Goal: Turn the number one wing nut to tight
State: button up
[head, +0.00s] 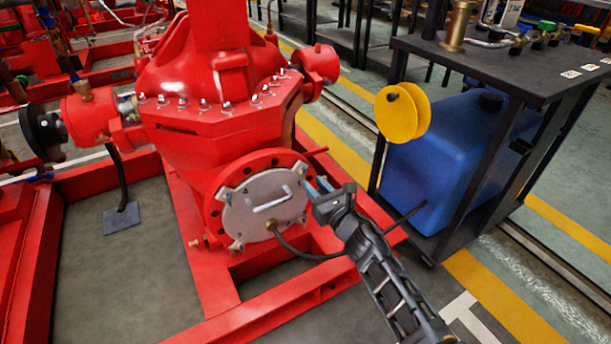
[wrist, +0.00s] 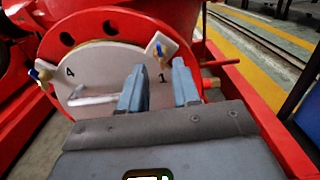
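The round grey cover plate (head: 262,212) with a white handle sits on the red flange of the pump. In the wrist view the plate (wrist: 105,65) carries the numbers 4 and 1. The number one wing nut (wrist: 160,50), small, brass and blue, sits on a pale clamp at the plate's upper right edge, above the printed 1. My gripper (wrist: 159,67) is open, with its two blue-grey fingers apart and nothing visible between them. The wing nut shows just beyond the gap between the fingertips. In the head view my gripper (head: 317,189) is at the plate's right side.
Another wing nut (wrist: 36,74) is at the plate's left, near the 4. A red rod (wrist: 220,63) sticks out right of the flange. A blue tank (head: 455,150) in a black frame and a yellow disc (head: 402,111) stand to the right. A black hose (head: 310,256) runs below my gripper.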

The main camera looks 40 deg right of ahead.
aim_at(303, 172)
jog(key=x, duration=0.5)
grip_shut()
dwell(0.3)
